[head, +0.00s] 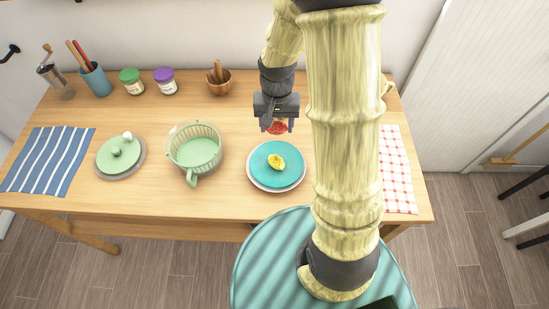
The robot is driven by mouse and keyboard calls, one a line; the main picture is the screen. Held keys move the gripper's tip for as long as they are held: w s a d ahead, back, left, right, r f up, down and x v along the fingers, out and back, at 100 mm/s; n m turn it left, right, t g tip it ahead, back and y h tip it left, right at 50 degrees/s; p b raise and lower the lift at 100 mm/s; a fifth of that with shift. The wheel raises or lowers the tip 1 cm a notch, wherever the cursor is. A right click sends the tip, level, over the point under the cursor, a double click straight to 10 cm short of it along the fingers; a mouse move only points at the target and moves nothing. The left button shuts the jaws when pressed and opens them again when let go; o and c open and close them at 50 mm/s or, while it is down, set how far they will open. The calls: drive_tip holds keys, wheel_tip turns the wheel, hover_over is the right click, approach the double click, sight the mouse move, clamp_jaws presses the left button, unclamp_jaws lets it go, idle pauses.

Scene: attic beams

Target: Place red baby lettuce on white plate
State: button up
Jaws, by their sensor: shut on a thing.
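My gripper (277,117) is above the table, just behind the plate, and its jaws are shut on a small red thing, which I take to be the red baby lettuce (277,128). The gripper hides part of it. The white plate (264,187) stands on the table below and in front of the gripper; its pale rim shows around a teal round surface (258,160). A yellow lumpy piece (277,162) lies on the middle of the teal surface. The lettuce is apart from the plate.
A green strainer (194,150) stands left of the plate. Jars (165,83) and a wooden mortar (219,84) stand along the back. A checked cloth (397,170) lies right, partly behind my arm.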

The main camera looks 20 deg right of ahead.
drive_tip(key=shift+f+p, duration=0.4)
drive_tip(key=shift+f, duration=2.5)
drive_tip(key=shift+f, duration=0.1)
wheel_tip(320, 180, down, 4)
drive_tip(key=shift+r+p, duration=0.15)
drive_tip(key=shift+p, duration=0.2)
drive_tip(key=shift+f+b, duration=0.3)
drive_tip(key=shift+f, duration=0.2)
drive_tip(key=o, duration=1)
drive_tip(key=shift+c, duration=0.2)
